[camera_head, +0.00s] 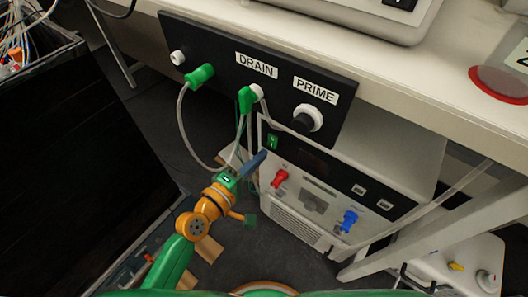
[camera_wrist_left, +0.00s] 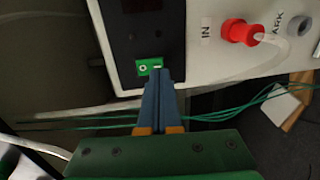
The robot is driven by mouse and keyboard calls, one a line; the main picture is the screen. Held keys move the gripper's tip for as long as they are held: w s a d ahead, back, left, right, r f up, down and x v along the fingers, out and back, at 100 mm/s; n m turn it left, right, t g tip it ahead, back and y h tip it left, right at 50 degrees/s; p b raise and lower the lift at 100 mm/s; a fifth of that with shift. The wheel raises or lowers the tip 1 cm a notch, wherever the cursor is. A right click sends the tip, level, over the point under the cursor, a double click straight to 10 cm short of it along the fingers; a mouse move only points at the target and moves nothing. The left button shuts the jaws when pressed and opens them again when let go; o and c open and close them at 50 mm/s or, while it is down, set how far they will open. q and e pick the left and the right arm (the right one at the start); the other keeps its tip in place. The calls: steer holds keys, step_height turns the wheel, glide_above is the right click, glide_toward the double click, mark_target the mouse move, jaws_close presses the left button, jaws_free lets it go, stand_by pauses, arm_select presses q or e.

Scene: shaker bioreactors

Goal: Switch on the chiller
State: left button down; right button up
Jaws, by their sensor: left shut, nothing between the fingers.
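The chiller (camera_head: 310,222) is a white box with a black upper panel under the bench. A small green rocker switch (camera_head: 272,142) sits at the panel's upper left. In the left wrist view the switch (camera_wrist_left: 143,68) shows a round mark and a line mark. My left gripper (camera_head: 263,154) is shut and empty, its blue fingers pointing at the switch. In the left wrist view the fingertips (camera_wrist_left: 160,72) overlap the switch's edge and hide part of it. I cannot tell whether they touch it. My right gripper is not in view.
A red connector (camera_head: 280,178) and a blue connector (camera_head: 348,220) stick out of the chiller's front. Above hangs a black panel labelled DRAIN (camera_head: 256,65) and PRIME (camera_head: 315,90), with hoses looping down near my left arm. A large black panel (camera_head: 80,165) stands at left.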

mark_target(272, 141)
arm_select(q)
steer(key=shift+x, duration=1.25)
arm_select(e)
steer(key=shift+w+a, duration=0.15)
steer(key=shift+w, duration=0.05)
arm_select(q)
steer(key=shift+f, duration=0.1)
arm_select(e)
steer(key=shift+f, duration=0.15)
arm_select(q)
steer(key=shift+w+b, duration=0.1)
steer(key=shift+b, duration=0.8)
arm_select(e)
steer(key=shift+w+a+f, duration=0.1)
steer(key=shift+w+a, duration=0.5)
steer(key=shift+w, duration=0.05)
